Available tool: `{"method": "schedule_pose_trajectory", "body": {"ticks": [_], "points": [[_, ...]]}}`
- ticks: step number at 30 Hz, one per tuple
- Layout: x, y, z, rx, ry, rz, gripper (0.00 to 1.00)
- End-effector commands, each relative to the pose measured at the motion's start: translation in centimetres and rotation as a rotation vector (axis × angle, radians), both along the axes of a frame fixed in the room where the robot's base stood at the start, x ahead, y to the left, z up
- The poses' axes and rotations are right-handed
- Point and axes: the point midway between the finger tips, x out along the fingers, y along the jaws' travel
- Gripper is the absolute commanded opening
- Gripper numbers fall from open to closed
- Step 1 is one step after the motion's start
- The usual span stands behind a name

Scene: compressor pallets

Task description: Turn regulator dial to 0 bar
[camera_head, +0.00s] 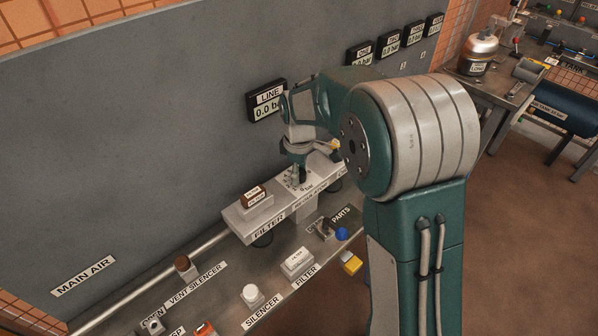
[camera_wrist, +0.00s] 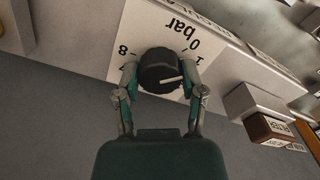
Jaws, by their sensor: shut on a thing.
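The regulator dial (camera_wrist: 157,66) is a black round knob on a white scale plate (camera_wrist: 150,25) in the wrist view. Its white pointer line points to the right of that view; the printed "0 bar" is at the upper right and an "8" at the upper left. My gripper (camera_wrist: 160,77) has one finger on each side of the knob and is shut on it. In the head view my gripper (camera_head: 298,173) reaches down to the regulator's white plate, and the knob is mostly hidden. The LINE display (camera_head: 267,103) on the wall reads 0.0, partly covered by my arm.
A filter block (camera_head: 245,220) with a brown-topped part (camera_head: 253,197) stands left of the regulator. Loose parts lie on the shelf below: a filter (camera_head: 297,263), a silencer (camera_head: 252,296) and a blue knob (camera_head: 341,234). The grey wall panel (camera_head: 130,130) stands close behind.

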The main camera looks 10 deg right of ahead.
Motion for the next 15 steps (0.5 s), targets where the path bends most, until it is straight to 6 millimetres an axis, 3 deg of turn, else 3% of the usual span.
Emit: {"method": "schedule_pose_trajectory", "body": {"ticks": [15], "points": [[0.28, 0.14, 0.16, 0.003, -0.011, 0.281, 0.05]]}}
